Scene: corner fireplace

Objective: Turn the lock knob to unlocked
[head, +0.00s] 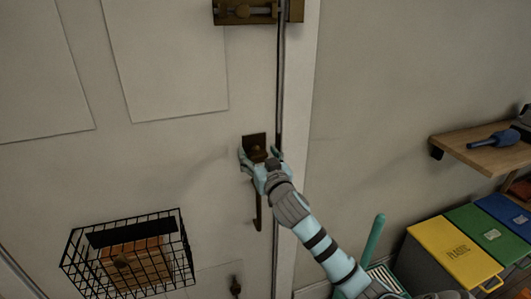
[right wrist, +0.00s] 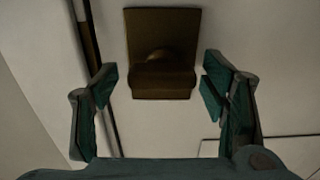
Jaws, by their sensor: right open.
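The lock knob (head: 257,152) sits on a dark brown plate (head: 254,140) on the white door, near its right edge. In the right wrist view the knob (right wrist: 163,75) is a wide brown block in front of its plate (right wrist: 163,25). My right gripper (head: 260,157) is open at the knob, with one finger on each side. In the right wrist view there are clear gaps between the fingers and the knob, and nothing is held. The gripper partly hides the knob in the head view. My left gripper is not in view.
A brass slide bolt (head: 250,11) is above on the door. A dark handle (head: 257,215) hangs below the knob. A black wire basket (head: 185,250) holding a brown box is at lower left. A wooden shelf (head: 480,150) and a yellow-lidded bin (head: 455,250) stand right.

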